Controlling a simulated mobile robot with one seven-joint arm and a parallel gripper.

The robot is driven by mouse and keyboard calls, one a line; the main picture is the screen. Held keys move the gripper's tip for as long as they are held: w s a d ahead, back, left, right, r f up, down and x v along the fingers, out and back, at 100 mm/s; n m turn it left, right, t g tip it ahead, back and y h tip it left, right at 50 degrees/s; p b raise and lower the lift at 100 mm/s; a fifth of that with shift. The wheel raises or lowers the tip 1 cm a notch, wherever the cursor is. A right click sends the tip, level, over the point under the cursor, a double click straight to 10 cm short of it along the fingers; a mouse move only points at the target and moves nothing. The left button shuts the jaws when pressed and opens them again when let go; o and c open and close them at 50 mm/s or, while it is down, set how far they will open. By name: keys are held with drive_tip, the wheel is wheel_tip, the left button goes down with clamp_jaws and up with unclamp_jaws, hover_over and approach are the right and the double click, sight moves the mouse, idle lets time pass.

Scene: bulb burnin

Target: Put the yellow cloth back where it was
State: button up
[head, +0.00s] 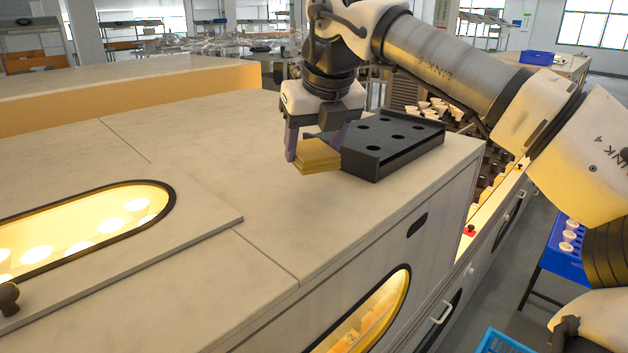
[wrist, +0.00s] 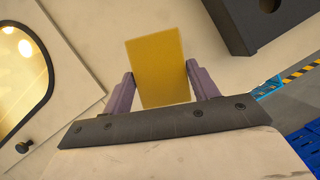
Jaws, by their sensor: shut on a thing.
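The yellow cloth (head: 316,157) is a folded, layered block just left of a black tray with round holes (head: 378,160) on the pale cabinet top. My gripper (head: 318,145) points down over it, with its purple fingers on either side. In the wrist view the cloth (wrist: 158,70) sits between the two fingers (wrist: 160,92), and my gripper is shut on it. The cloth is at or just above the cabinet top; I cannot tell whether it touches. In the wrist view the black tray (wrist: 245,22) is at the upper right, apart from the cloth.
The pale cabinet top (head: 215,155) is clear to the left of the cloth. A lit oval window (head: 85,228) with a dark knob (head: 8,297) is at the left.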

sight(314, 198)
drive_tip(key=shift+f+p, duration=0.3)
drive_tip(key=shift+f, duration=2.75)
drive_tip(key=shift+f, duration=0.1)
drive_tip(key=o, duration=0.9)
drive_tip(key=b+v, duration=0.1)
drive_tip(key=v, duration=1.1)
